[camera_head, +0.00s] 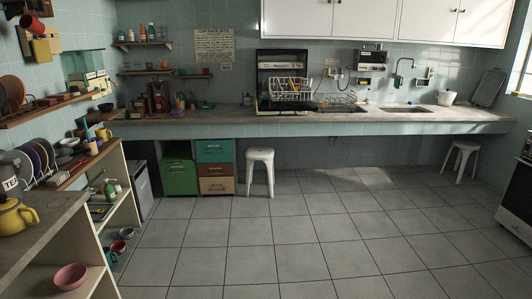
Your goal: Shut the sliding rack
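A small countertop dishwasher (284,57) stands open on the back counter, left of the sink area. Its dark door (285,106) is folded down at the front. A white wire sliding rack (291,87) sits pulled forward out of its dark opening, above the lowered door. The rack seems to hold a few small items, one of them yellowish, too small to make out. Neither of my grippers is in view, and nothing of mine touches the rack.
Bare tiled floor (310,240) lies open before the counter. A white stool (260,171) stands below the dishwasher, left of centre; another stool (461,160) is at right. Shelves (88,165) line the left side. A dish drainer (338,98) sits right of the dishwasher.

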